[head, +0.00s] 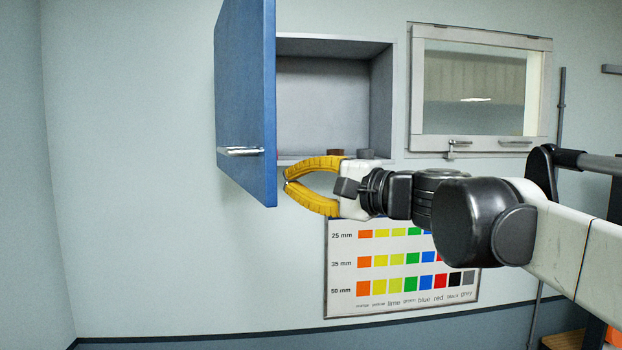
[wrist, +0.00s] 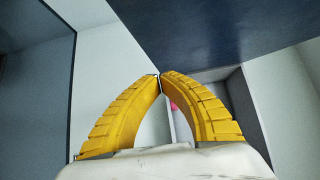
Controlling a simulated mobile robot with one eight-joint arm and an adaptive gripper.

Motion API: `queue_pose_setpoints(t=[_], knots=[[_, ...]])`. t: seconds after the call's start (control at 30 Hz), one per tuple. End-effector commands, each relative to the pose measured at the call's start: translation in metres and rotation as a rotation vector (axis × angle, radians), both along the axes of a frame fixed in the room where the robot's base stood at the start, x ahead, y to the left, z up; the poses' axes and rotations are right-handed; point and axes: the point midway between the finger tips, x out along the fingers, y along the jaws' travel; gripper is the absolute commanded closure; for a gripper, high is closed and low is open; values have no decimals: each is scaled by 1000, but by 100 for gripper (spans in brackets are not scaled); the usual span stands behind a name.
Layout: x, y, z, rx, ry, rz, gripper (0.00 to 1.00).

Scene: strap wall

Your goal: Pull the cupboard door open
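The blue cupboard door (head: 245,90) stands wide open, swung out from the left side of the grey cupboard (head: 382,100) on the wall. Its silver bar handle (head: 240,151) is on the door's outer face, near the bottom. My gripper (head: 286,180) is at the right of the door's lower part, on the inner side, below the cupboard opening. Its yellow fingers meet at the tips and hold nothing. In the wrist view the fingertips (wrist: 159,75) also touch, with the dark door (wrist: 220,30) above them. I cannot tell whether the fingertips touch the door.
A framed window (head: 475,95) with a latch is to the right. A colour chart (head: 400,265) hangs below. The wall at left is clear.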

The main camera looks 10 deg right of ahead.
Motion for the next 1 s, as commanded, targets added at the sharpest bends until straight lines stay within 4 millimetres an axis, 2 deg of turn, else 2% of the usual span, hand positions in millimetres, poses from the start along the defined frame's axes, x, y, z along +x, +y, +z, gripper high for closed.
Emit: queue_pose_setpoints(t=[0.03,0.2,0.4,0.6,1.0], knots=[[-8,18,0,0,0,7,100],[-23,62,0,0,0,7,100],[-32,96,1,0,0,5,100],[-34,111,1,0,0,2,100],[-34,113,1,0,0,1,100]])
